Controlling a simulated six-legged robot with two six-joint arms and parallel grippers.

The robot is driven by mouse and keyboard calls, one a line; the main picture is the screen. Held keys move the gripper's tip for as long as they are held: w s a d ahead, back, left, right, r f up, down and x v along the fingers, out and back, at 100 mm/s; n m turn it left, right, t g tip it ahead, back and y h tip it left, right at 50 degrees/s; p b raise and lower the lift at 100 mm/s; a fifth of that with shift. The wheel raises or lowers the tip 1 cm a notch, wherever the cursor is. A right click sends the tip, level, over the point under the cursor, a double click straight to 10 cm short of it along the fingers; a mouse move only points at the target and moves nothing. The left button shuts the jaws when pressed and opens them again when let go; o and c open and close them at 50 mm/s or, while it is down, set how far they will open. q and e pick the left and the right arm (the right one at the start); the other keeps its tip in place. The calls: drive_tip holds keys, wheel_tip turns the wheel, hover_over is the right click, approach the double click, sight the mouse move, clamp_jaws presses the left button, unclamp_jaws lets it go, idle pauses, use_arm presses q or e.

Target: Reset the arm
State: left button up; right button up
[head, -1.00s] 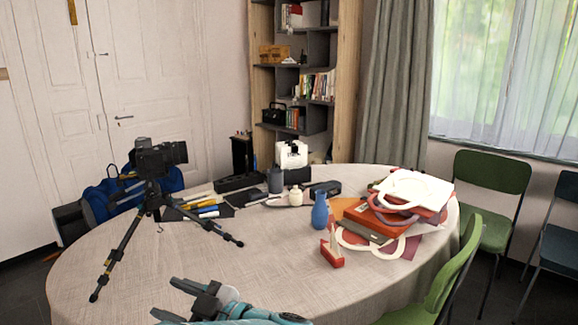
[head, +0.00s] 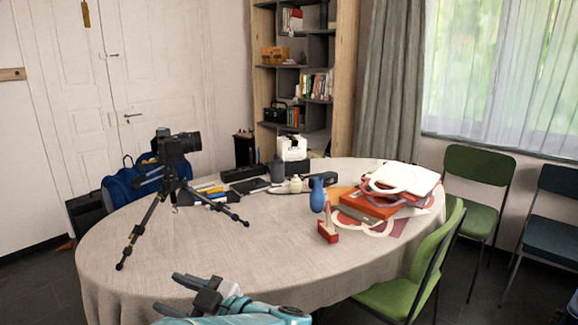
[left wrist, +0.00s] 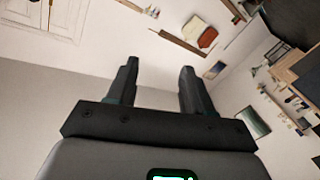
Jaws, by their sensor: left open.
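My left gripper (head: 195,291) is at the bottom of the head view, in front of the near edge of the oval table (head: 160,262). It is open and empty. In the left wrist view its two dark fingers (left wrist: 158,88) stand apart with only the room's wall between and behind them. My teal arm runs down out of the picture. My right gripper is not in view.
A camera on a black tripod (head: 155,205) stands on the table's left side. A blue vase (head: 317,195), a red stamp-like object (head: 327,228) and a pile of bags (head: 395,185) are at the right. A green chair (head: 405,290) stands at the near right. The table's near middle is clear.

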use_arm(q)
drive_tip(key=w+a+f+m+t+h, duration=0.1)
drive_tip(key=a+f+m, duration=0.2)
drive_tip(key=a+f, duration=0.5)
drive_tip(key=w+a+f+m, duration=0.1)
drive_tip(key=a+f+m, duration=0.3)
drive_tip(key=f, duration=0.6)
drive_tip(key=s+d+f+m+t+h, duration=0.1)
drive_tip(key=s+d+f+m+h, duration=0.15)
drive_tip(key=f+h, duration=0.45)
drive_tip(key=s+d+f+m+t+h, duration=0.1)
drive_tip(key=s+f+m+h, duration=0.15)
drive_tip(key=f, duration=0.85)
drive_tip(key=s+d+f+m+g+h, duration=0.2)
drive_tip(key=s+d+f+g+h, duration=0.25)
drive_tip(key=s+d, duration=0.45)
drive_tip(key=s+d+f+m+g+h, duration=0.2)
drive_tip(key=s+d+f+g+h, duration=0.15)
drive_tip(key=s+d+h, duration=0.55)
wheel_tip(320, 180, up, 14)
drive_tip(key=s+a+g+y+p, duration=0.1)
drive_tip(key=s+a+y+p, duration=0.1)
drive_tip(key=p, duration=1.1)
drive_tip(key=shift+y+p, duration=0.3)
drive_tip(key=shift+y, duration=0.3)
